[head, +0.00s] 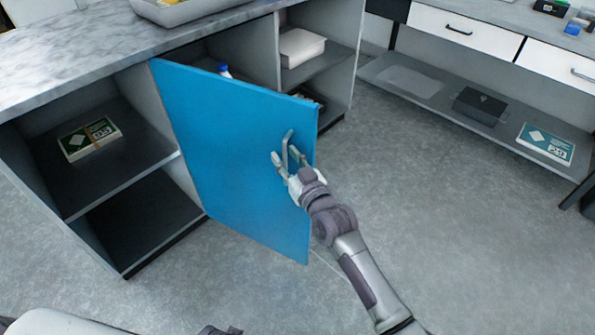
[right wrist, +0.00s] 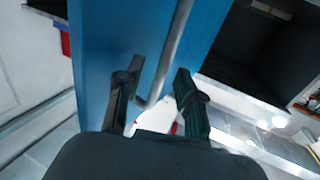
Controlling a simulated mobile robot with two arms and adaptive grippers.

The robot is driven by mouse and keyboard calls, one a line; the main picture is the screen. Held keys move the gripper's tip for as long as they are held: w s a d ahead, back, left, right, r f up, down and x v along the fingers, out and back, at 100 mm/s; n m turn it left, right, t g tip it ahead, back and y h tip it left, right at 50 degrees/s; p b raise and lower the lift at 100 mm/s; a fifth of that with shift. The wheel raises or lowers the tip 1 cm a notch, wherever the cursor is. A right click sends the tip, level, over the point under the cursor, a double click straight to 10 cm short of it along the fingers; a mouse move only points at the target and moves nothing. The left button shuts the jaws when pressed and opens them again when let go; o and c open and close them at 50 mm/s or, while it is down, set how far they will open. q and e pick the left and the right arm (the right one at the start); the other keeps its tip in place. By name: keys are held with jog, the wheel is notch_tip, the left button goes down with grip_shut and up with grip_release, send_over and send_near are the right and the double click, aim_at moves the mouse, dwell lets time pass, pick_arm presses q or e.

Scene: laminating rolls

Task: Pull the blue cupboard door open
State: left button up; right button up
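The blue cupboard door (head: 235,140) stands partly open, swung out from its hinged left edge. A slim metal handle (head: 287,145) is on its front near the free right edge. My right gripper (head: 287,160) is at this handle. In the right wrist view, the fingers of the right gripper (right wrist: 158,88) are spread on either side of the handle bar (right wrist: 177,45), with gaps visible between bar and fingers. The blue door (right wrist: 105,45) fills the middle of that view. My left gripper is not seen.
The cupboard's left bay holds a green-and-white box (head: 90,139). Behind the door, a white bin (head: 301,47) sits on a shelf. A drawer bench with a low shelf (head: 410,83) stands at the right. The grey floor (head: 430,190) around my right arm is clear.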

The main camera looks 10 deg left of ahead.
jog(key=v, duration=1)
jog(key=shift+s+d, duration=0.2)
jog(key=shift+s, duration=0.05)
